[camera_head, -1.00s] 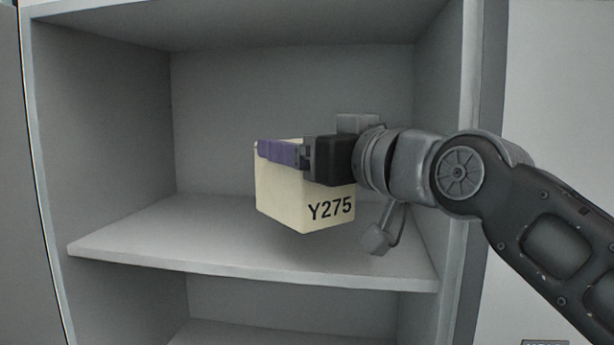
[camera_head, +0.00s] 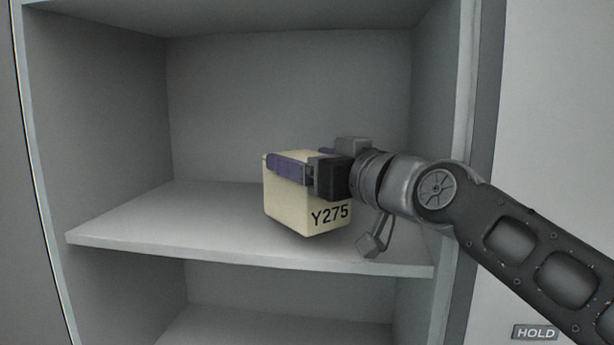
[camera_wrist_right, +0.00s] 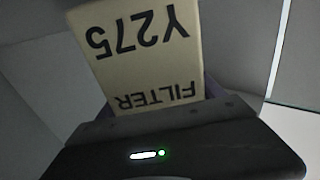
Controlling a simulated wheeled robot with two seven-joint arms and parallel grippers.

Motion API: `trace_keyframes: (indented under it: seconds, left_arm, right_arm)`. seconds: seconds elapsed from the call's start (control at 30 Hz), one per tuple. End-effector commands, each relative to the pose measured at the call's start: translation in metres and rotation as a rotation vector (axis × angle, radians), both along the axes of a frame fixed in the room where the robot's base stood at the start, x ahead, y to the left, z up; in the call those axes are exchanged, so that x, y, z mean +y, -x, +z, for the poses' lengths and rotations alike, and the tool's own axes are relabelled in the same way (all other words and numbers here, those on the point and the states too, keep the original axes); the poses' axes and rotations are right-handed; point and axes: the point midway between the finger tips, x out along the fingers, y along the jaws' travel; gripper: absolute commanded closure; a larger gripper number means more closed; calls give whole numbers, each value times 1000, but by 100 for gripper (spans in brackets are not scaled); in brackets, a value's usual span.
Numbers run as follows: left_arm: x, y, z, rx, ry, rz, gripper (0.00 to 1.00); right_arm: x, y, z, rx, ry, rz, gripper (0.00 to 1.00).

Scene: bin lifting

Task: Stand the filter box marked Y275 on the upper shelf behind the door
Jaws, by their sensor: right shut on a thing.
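The filter box (camera_head: 292,207) is cream with "Y275" on its front. In the head view it is upright, slightly turned, at or just above the upper shelf (camera_head: 150,240); I cannot tell whether its bottom touches. My right gripper (camera_head: 292,168) is shut on the box's upper part, with a purple finger across its near left side. In the right wrist view the box (camera_wrist_right: 145,50) fills the upper middle, with "FILTER" and "Y275" upside down. My left gripper is not in view.
The cabinet is open at the front, with side walls and a back wall (camera_head: 300,90). The shelf is bare left of the box. A lower compartment (camera_head: 290,300) lies below. A "HOLD" label (camera_head: 536,332) is on the pale panel at right.

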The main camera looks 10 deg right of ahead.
Motion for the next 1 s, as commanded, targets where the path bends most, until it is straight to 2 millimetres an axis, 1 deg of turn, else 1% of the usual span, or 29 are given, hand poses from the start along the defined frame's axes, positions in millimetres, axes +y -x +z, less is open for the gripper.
trace_keyframes:
  seconds: [0.03,0.1,0.17,0.43,0.6,0.63,0.87,1.0]
  left_arm:
    - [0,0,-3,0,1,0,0]
    - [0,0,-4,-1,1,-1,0]
    - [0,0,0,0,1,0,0]
    - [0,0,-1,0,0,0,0]
    - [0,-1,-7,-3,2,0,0]
    - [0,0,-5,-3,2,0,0]
    - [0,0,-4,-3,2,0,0]
    - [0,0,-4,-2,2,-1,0]
  right_arm:
    - [1,1,-9,-1,1,3,79]
    - [1,1,-18,-2,0,2,79]
    - [0,-2,-20,-2,-1,2,79]
    - [-1,-3,-23,-3,0,0,79]
    - [-1,-3,-28,-3,0,0,79]
    - [-1,-3,-27,0,0,1,20]
    - [-1,-3,-27,0,0,1,2]
    - [-1,-3,-27,0,0,1,1]
